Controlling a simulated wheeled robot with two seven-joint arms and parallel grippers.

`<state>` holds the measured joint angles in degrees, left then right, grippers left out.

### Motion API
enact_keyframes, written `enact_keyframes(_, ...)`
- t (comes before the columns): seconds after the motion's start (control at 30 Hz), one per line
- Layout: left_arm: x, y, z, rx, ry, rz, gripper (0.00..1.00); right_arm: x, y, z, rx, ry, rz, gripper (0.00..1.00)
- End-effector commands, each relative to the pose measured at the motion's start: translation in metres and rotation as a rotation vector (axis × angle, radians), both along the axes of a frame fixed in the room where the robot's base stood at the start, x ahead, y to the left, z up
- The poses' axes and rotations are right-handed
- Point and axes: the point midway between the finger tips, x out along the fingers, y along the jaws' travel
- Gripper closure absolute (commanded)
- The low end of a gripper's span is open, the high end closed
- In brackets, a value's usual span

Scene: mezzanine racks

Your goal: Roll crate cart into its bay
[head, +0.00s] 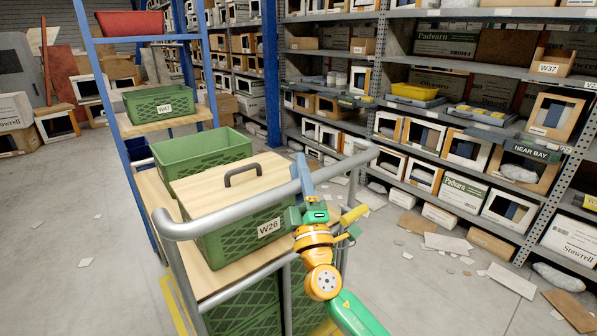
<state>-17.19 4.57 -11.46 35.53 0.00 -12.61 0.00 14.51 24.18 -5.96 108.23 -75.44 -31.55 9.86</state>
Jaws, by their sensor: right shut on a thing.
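The crate cart has a grey tubular handle rail (235,211) and pale wooden decks, and stands in front of me at left of centre. A green crate labelled W26 (222,248) sits on it under a wooden lid (215,190) with a dark handle. An open green crate (205,158) is behind it, and more green crates show on the lower deck. My right gripper (304,184), on a green and orange arm, is shut on the handle rail. Its fingertips partly hide the rail. My left gripper is not in view.
Grey racks with boxes fill the right side, with a NEAR BAY sign (529,150) on one shelf. A blue rack with a green crate W47 (161,105) stands behind the cart at left. Cardboard scraps (448,243) litter the floor at right. The left floor is mostly clear.

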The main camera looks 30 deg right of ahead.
Motion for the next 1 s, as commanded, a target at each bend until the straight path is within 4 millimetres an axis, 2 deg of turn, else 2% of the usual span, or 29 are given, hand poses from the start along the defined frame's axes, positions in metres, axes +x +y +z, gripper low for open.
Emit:
enact_keyframes(0.17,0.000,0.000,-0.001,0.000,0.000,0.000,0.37,0.000,0.000,-0.001,0.000,0.002,0.000,1.00)
enact_keyframes(0.33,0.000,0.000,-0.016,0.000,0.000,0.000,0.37,0.016,0.001,-0.004,0.003,-0.001,0.000,1.00)
enact_keyframes(0.63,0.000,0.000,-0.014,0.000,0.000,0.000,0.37,0.020,0.002,0.001,-0.001,0.000,0.000,1.00)
enact_keyframes(0.67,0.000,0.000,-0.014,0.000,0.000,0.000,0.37,0.020,0.002,0.001,-0.001,0.001,0.001,0.60)
enact_keyframes(0.73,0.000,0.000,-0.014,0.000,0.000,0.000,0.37,0.020,0.002,0.000,-0.001,0.001,0.001,0.41)
enact_keyframes(0.77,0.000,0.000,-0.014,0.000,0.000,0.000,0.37,0.020,0.002,0.000,-0.001,0.001,0.001,0.36)
enact_keyframes(1.0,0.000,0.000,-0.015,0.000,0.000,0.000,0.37,0.019,0.002,0.000,0.000,0.001,0.000,0.36)
